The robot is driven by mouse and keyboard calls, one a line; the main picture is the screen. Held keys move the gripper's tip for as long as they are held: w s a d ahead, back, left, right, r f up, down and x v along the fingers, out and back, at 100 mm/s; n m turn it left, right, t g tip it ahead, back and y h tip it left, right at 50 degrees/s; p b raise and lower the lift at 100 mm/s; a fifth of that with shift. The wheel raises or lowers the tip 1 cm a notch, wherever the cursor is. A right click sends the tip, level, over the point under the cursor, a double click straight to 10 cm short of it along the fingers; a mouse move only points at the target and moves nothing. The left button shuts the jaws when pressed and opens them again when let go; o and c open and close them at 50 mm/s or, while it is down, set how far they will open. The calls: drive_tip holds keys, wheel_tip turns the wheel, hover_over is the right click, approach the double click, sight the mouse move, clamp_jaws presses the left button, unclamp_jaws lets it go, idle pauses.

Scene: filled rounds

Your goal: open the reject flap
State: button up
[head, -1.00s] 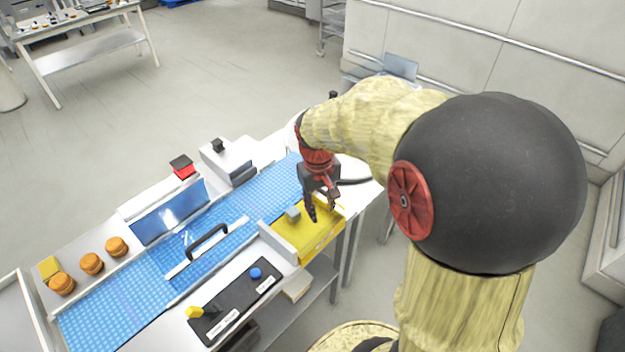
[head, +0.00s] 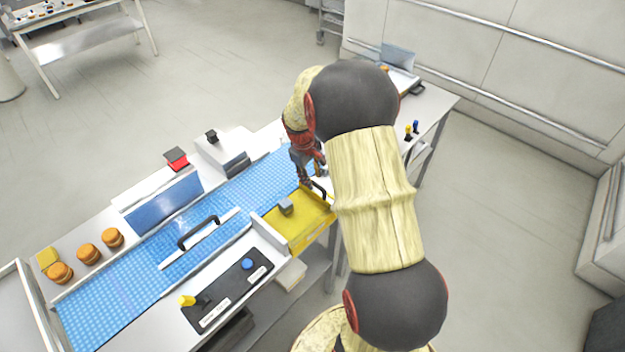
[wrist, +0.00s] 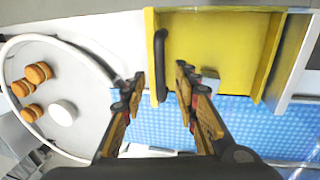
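The reject flap looks to be the yellow panel with a black bar handle at the end of the blue belt; its yellow channel (head: 297,226) shows in the head view, and the yellow surface (wrist: 215,45) fills the upper middle of the wrist view. The black handle (wrist: 160,62) runs along its left edge there and also shows in the head view (head: 319,188). My gripper (wrist: 161,88) is open, with one finger on each side of the handle's near end in the wrist view. I cannot tell whether a finger touches it. In the head view my gripper (head: 308,178) is partly hidden by my arm.
A grey block (head: 286,205) sits at the channel's belt end. The blue belt (head: 110,300) carries a bridge with a black handle (head: 198,232). A black control panel (head: 228,294) lies in front. A round plate (wrist: 45,112) with several brown rounds is left in the wrist view.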

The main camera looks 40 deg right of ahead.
drive_tip(key=shift+d+f, duration=0.2)
drive_tip(key=shift+f, duration=0.75)
drive_tip(key=shift+c, duration=1.4)
clamp_jaws()
